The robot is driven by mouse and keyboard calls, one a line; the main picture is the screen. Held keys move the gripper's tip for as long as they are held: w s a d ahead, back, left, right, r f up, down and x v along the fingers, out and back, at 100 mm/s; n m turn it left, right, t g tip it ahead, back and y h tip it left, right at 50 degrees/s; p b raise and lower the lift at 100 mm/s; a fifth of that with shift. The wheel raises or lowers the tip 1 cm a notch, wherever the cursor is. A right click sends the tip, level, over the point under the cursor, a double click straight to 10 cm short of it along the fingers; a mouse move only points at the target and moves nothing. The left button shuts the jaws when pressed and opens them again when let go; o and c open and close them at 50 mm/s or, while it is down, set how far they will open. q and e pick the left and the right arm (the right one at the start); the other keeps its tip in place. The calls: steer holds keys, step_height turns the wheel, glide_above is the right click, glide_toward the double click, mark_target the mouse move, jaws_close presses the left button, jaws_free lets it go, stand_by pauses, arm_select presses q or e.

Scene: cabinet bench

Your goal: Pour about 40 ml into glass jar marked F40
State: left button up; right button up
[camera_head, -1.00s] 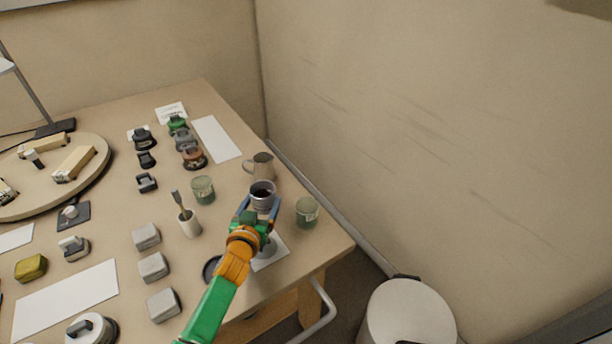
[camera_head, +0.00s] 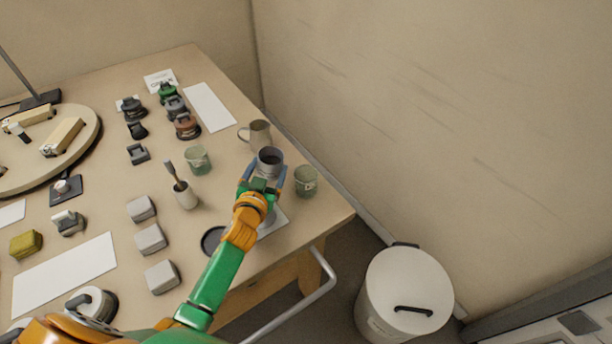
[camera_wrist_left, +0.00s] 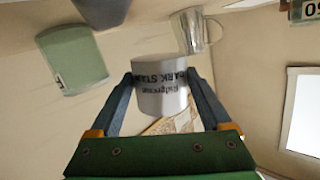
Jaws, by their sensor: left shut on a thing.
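My left gripper (camera_head: 267,172) is shut on a small grey can (camera_head: 270,156) with a dark inside, held over the bench's right corner. In the left wrist view the can (camera_wrist_left: 162,88) carries dark print that reads in part "DARK STAIN". A green-tinted glass jar (camera_head: 305,184) stands just right of the can, apart from it. In the left wrist view a green jar (camera_wrist_left: 75,62) at left bears a partly visible label with an "F"; its number is not readable. A second green jar (camera_head: 197,161) stands left of the can. My right gripper is not in view.
A grey pitcher (camera_head: 258,134) stands close behind the can. A cup with a brush (camera_head: 185,196) is to the left, and a dark round lid (camera_head: 213,240) lies near the front edge. A white bin (camera_head: 405,295) stands on the floor at right.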

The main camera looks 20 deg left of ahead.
mark_target(277, 171)
arm_select(q)
steer(key=shift+w+d+r+p, duration=0.1)
steer(key=shift+d+r+p, duration=0.2)
steer(key=shift+r+p, duration=0.25)
steer(key=shift+d+r+m+y+p, duration=0.3)
steer(key=shift+d+r+m, duration=0.05)
steer(key=shift+r+m, duration=0.35)
steer(key=shift+d+r+m, duration=0.1)
steer(key=shift+d+m, duration=0.4)
steer(key=shift+m, duration=0.1)
steer(key=shift+w+d+r+m+y, duration=0.1)
steer(key=shift+d+r+m+y, duration=0.2)
steer(key=shift+d+m, duration=0.2)
steer(key=shift+w+d+r+m+y, duration=0.1)
steer(key=shift+d+r+m+y, duration=0.15)
steer(key=shift+d+m, duration=0.25)
steer(key=shift+d+r+m+t+y+p, duration=0.15)
steer(key=shift+r+m+p, duration=0.2)
steer(key=shift+m, duration=0.35)
steer(key=shift+d+r+m+t+y+p, duration=0.15)
steer(key=shift+r+m+p, duration=0.15)
steer(key=shift+m, duration=0.4)
steer(key=shift+a+f, duration=0.15)
steer(key=shift+w+d+f+m, duration=0.1)
steer(key=shift+d+f+m, duration=0.05)
steer(key=shift+d+m, duration=0.25)
steer(key=shift+a+f, duration=0.1)
steer(key=shift+f, duration=0.05)
